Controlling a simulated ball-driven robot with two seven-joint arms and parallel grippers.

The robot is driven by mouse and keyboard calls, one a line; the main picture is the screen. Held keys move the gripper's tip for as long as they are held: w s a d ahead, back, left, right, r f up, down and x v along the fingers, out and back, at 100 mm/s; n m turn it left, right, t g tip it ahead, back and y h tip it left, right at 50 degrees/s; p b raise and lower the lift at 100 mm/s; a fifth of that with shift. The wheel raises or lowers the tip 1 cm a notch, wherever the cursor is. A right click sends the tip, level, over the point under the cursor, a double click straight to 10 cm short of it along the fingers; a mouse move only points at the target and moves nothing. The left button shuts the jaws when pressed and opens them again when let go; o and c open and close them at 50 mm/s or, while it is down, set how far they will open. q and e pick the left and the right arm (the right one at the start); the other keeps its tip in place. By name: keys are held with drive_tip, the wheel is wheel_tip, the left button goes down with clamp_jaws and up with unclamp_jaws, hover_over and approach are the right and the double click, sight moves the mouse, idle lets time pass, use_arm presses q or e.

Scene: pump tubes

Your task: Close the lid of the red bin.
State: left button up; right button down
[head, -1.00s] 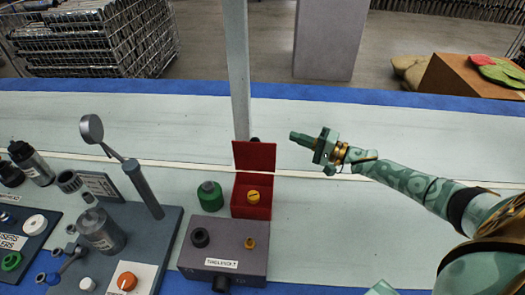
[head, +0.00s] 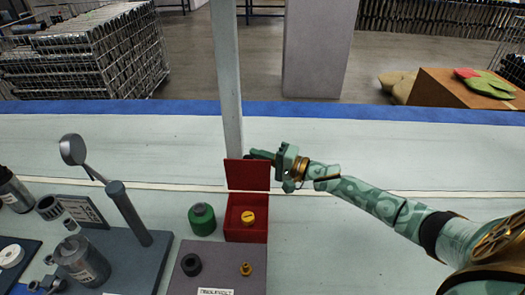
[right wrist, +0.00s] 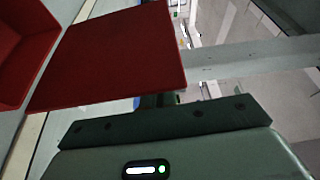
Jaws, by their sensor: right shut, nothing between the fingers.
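The red bin (head: 246,234) stands on the pale table with its red lid (head: 248,175) upright and open at the back edge. A yellow round item (head: 248,217) sits inside the bin. My right gripper (head: 262,154) is shut and empty at the lid's upper right corner, with its fingers reaching left at the top edge, seemingly just behind the lid. In the right wrist view the lid (right wrist: 115,60) partly covers the fingertips, and the bin (right wrist: 18,45) is at the left. I cannot tell whether the fingers touch the lid. My left gripper is not in view.
A pale post (head: 226,85) rises behind the lid. A green container (head: 202,219) stands just left of the bin, and a grey box (head: 215,268) with round pieces stands in front. A grey stand (head: 130,212) is further left. The table right of the bin is clear.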

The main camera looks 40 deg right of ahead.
sight(241, 163)
drive_tip(key=shift+s+a, duration=0.1)
idle(0.4)
drive_tip(key=shift+s+a+r+n+y+p, duration=0.2)
drive_tip(key=shift+s+a+n+y+p, duration=0.3)
drive_tip(key=shift+s+n, duration=0.4)
drive_tip(key=s+n, duration=0.1)
drive_tip(key=a+n, duration=0.1)
drive_tip(key=s+a+n+t+y, duration=0.1)
drive_tip(key=n, duration=0.1)
drive_tip(key=shift+s+a+f, duration=0.15)
drive_tip(key=shift+s+f, duration=0.15)
drive_tip(key=shift+s, duration=0.05)
drive_tip(key=s+a+f+n+g+y+b, duration=0.1)
drive_tip(key=s+a+f+n+y+b, duration=0.2)
drive_tip(key=n, duration=0.6)
drive_tip(key=shift+s+a+f+n+y+b, duration=0.35)
drive_tip(key=shift+s+a+f+y, duration=0.25)
drive_tip(key=shift+s+f, duration=0.5)
drive_tip(key=shift+s+r, duration=0.1)
drive_tip(key=shift+s, duration=0.1)
